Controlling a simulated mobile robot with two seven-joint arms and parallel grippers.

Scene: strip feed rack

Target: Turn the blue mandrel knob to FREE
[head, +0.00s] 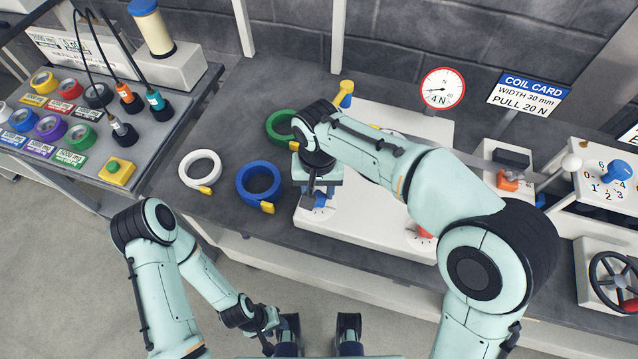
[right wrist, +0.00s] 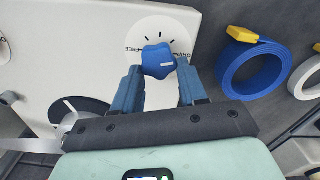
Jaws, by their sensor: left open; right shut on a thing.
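The blue mandrel knob (right wrist: 158,61) sits on a round white dial (right wrist: 160,27) with black tick marks and lettering, shown upside down in the right wrist view. A short white mark lies on the knob's right side; I cannot tell which setting it indicates. My right gripper (right wrist: 160,72) is shut on the knob, with a finger on either side. In the head view my right gripper (head: 318,203) points down over the dial, and its hand hides most of the knob. My left gripper (head: 273,328) is open and empty, low in front of the bench.
The dial is on a white panel (head: 350,214). A blue coil (head: 244,190), a white coil (head: 185,168) and a green coil (head: 274,128) lie left of it. A gauge (head: 442,88) and coil card (head: 527,92) stand behind. A handwheel (head: 602,283) is at right.

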